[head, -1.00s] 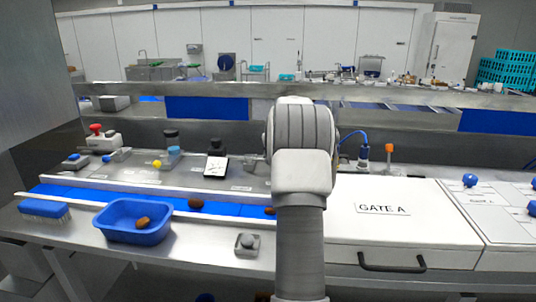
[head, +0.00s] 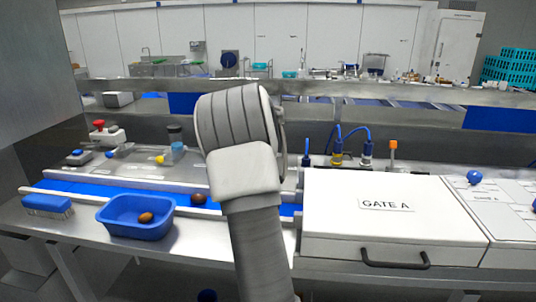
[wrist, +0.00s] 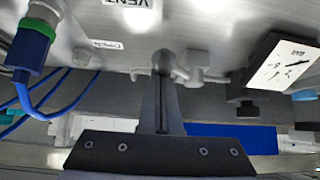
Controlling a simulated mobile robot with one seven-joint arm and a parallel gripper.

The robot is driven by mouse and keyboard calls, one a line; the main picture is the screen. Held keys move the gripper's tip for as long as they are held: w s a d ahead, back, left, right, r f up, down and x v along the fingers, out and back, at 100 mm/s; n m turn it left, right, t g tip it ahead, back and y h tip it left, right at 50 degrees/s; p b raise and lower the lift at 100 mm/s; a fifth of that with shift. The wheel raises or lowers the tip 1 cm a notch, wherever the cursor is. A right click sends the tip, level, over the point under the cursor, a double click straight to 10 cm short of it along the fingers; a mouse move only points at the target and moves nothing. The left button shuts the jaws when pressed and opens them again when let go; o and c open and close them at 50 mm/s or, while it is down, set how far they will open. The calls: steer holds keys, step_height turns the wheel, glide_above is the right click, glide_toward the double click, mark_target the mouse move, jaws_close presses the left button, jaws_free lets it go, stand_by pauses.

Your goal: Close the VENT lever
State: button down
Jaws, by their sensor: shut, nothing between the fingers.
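The VENT label (wrist: 130,3) is cut off by the top edge of the wrist view. Below it, a grey metal fitting with a rounded end (wrist: 197,60), possibly the VENT lever, shows close to my fingertips and is partly covered by them. My gripper (wrist: 162,68) is shut and empty, its dark fingers pointing up the wrist view at this fitting. I cannot tell whether they touch it. In the head view my arm hides the gripper, the lever and its label.
The head view shows the white GATE A cover (head: 330,205), the blue belt (head: 100,189), a blue tub (head: 118,230) holding a brown date, and a brush (head: 48,203).

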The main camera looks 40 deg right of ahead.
steer(key=shift+a+f, duration=0.1)
steer(key=shift+a, duration=0.3)
steer(key=m+g, duration=0.1)
steer(key=a+m+g+h, duration=0.1)
steer(key=m, duration=0.1)
steer(key=a+m+g, duration=0.1)
steer(key=shift+w+a+m+h, duration=0.15)
steer(key=shift+w+m+h, duration=0.15)
steer(key=shift+w+h, duration=0.1)
steer(key=shift+w+a+b, duration=0.25)
steer(key=shift+a+b, duration=0.15)
steer(key=shift+a, duration=0.3)
steer(key=shift+w+a, duration=0.2)
steer(key=shift+w+a+b, duration=0.15)
steer(key=shift+w+b, duration=0.05)
steer(key=shift+b, duration=0.1)
steer(key=b+v, duration=0.2)
steer(key=v, duration=1.5)
steer(key=shift+s+r, duration=0.2)
steer(key=shift+r, duration=0.05)
